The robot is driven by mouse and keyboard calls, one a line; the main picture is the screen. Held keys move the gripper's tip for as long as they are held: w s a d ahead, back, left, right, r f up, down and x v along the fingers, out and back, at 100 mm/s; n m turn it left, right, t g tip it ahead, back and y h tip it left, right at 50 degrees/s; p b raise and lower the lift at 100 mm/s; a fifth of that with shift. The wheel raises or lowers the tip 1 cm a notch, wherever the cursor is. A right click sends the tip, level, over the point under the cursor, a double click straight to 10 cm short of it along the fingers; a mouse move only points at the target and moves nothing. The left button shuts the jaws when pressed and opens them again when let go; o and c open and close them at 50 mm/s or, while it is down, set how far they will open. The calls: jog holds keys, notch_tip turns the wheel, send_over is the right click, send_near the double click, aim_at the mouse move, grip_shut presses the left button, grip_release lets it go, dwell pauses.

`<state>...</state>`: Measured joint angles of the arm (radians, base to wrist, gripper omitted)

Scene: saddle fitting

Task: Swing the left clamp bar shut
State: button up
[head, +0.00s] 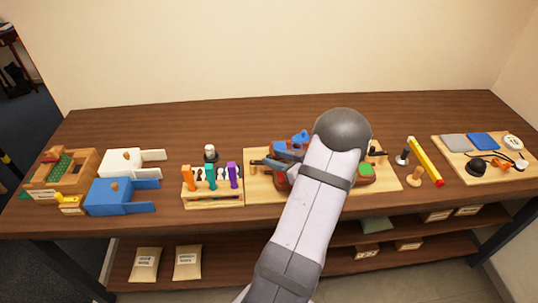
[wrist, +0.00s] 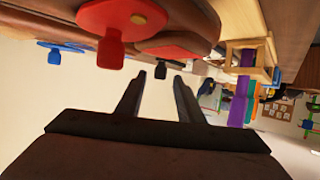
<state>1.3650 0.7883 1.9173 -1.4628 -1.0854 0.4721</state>
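My gripper (wrist: 160,76) is open in the wrist view, with a clear gap between its two dark fingers and nothing held. Ahead of it are a red, paddle-shaped part (wrist: 112,48) with a brass pin and a second red part (wrist: 178,52), both against a brown, rounded body (wrist: 185,22). I cannot tell which part is the left clamp bar. In the head view the fixture stands on a light wooden board (head: 258,190), with a blue part (head: 292,140) at its back. My arm covers much of the fixture, and the fingertips cannot be made out there.
A wooden rack (head: 212,199) with orange, teal and purple handles stands left of the board. Blue (head: 110,198) and white (head: 120,160) blocks lie farther left. A yellow bar (head: 425,160) and a tray (head: 450,168) are at right. The back of the table is clear.

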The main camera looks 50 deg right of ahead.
aim_at(270, 155)
jog(key=shift+p+x, duration=0.35)
jog(key=shift+x, duration=1.45)
grip_shut()
jog(key=shift+w+d+r+n+y, duration=0.1)
jog(key=shift+w+d+n+y, duration=0.2)
jog(key=shift+n+y, duration=0.45)
grip_release()
jog(key=shift+s, duration=0.15)
jog(key=shift+b+v, duration=0.85)
jog(key=shift+v, duration=2.7)
